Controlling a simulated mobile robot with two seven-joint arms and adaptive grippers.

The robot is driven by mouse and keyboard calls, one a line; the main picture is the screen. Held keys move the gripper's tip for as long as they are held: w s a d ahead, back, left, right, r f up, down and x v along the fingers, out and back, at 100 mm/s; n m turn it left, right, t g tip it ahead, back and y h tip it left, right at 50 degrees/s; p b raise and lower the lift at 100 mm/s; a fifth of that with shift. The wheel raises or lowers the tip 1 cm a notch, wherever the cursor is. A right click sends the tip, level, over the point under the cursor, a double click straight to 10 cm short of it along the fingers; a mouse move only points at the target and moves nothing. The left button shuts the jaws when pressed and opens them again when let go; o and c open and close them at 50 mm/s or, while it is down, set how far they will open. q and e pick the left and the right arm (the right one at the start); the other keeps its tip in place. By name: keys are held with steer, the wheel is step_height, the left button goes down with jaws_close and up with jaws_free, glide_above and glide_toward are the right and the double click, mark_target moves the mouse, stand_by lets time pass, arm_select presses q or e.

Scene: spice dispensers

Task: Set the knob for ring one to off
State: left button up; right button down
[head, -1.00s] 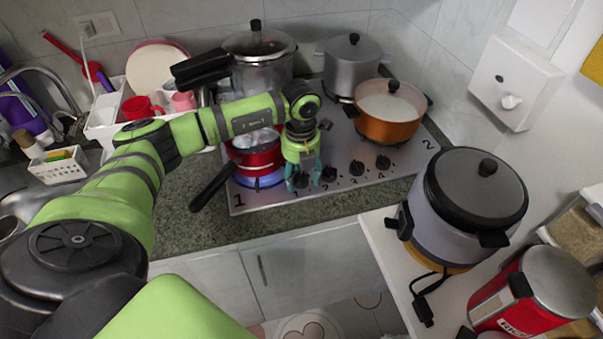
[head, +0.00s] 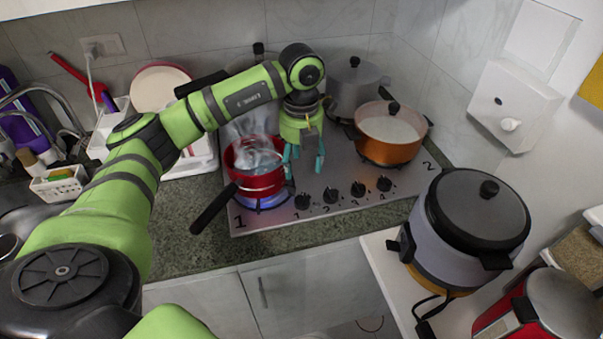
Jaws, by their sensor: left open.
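The steel cooktop (head: 262,222) has a row of black knobs along its front. The leftmost knob (head: 302,201), labelled 1, stands uncovered; I cannot tell its exact setting. A red pan (head: 258,184) with a black handle sits on the front left ring, beside the large 1. A blue flame (head: 262,203) glows under it. My left gripper (head: 305,168) is open and empty, with teal fingertips pointing down. It is above the cooktop, behind the knob row and right of the red pan, apart from the knobs. My right gripper is not in view.
An orange pot (head: 389,137) stands at the right of the cooktop, with a grey lidded pot (head: 355,86) behind it. My left arm spans over the dish rack (head: 190,162). A rice cooker (head: 470,222) stands at the right.

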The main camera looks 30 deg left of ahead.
mark_target(302, 198)
arm_select(q)
steer(key=shift+r, duration=0.3)
steer(key=f+m, duration=0.1)
steer(key=m, duration=0.1)
steer(key=f+m+b, duration=0.1)
steer(key=m, duration=0.1)
steer(key=f+m, duration=0.1)
steer(key=m, duration=0.2)
steer(key=shift+s+d+f, duration=0.15)
steer(key=shift+d+f, duration=0.05)
steer(key=shift+d, duration=0.1)
steer(key=m, duration=0.2)
steer(key=f+m, duration=0.1)
steer(key=f+m+b, duration=0.1)
steer(key=m, duration=0.1)
steer(key=shift+d+m+t+y, duration=0.1)
steer(key=shift+m+t+y, duration=0.2)
steer(key=shift+f, duration=0.4)
step_height(302, 198, down, 5)
steer(key=shift+r+p, duration=0.1)
steer(key=shift+p, duration=1)
steer(key=shift+a+f, duration=0.2)
steer(key=shift+f, duration=0.5)
